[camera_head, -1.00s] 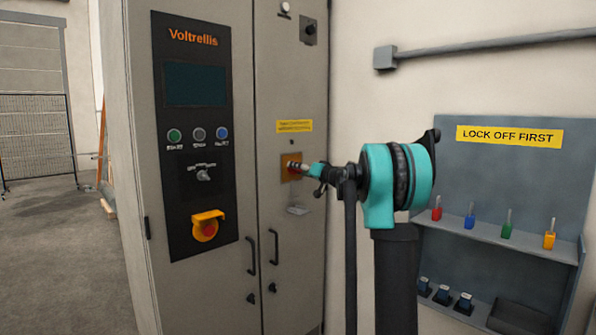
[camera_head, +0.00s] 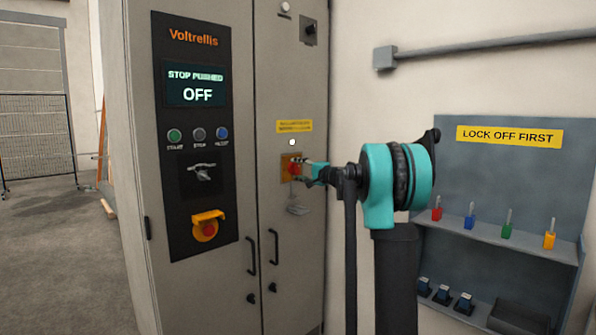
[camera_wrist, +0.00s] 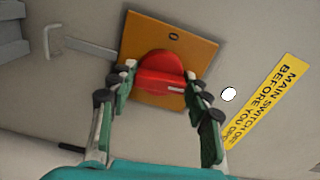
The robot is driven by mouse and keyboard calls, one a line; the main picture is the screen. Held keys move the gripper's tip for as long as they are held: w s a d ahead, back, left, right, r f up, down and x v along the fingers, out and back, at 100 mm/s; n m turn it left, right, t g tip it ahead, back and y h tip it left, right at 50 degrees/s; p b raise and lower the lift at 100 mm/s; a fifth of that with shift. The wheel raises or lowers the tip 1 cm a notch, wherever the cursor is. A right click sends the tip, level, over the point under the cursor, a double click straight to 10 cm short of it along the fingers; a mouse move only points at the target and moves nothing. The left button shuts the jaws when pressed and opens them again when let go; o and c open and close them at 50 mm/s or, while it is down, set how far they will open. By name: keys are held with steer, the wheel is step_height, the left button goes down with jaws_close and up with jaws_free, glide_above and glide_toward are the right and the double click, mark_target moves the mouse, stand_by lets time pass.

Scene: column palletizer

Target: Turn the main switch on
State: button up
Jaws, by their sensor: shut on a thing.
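The main switch is a red rotary knob (camera_head: 293,169) on an orange plate (camera_head: 284,160) on the cabinet's right door. In the wrist view the red knob (camera_wrist: 160,64) has a raised bar handle, and a "0" mark shows on the orange plate (camera_wrist: 140,32). My gripper (camera_wrist: 161,84) has its fingers on either side of the bar, shut on it. In the head view my gripper (camera_head: 302,168) reaches the knob from the right. The display (camera_head: 196,85) is lit and reads "STOP PUSHED OFF". A small lamp (camera_head: 292,142) above the plate glows white.
A red stop button (camera_head: 207,230) under a yellow guard and a selector (camera_head: 202,173) are on the black panel. A yellow label (camera_head: 294,126) is above the switch. A lockout board (camera_head: 490,165) with padlocks hangs at right. Open floor is at left.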

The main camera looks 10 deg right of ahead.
steer(key=shift+m, duration=0.6)
steer(key=o, duration=1.2)
steer(key=shift+s+d, duration=0.1)
steer(key=v, duration=1.1)
steer(key=shift+s+d, duration=0.25)
steer(key=shift+s, duration=0.05)
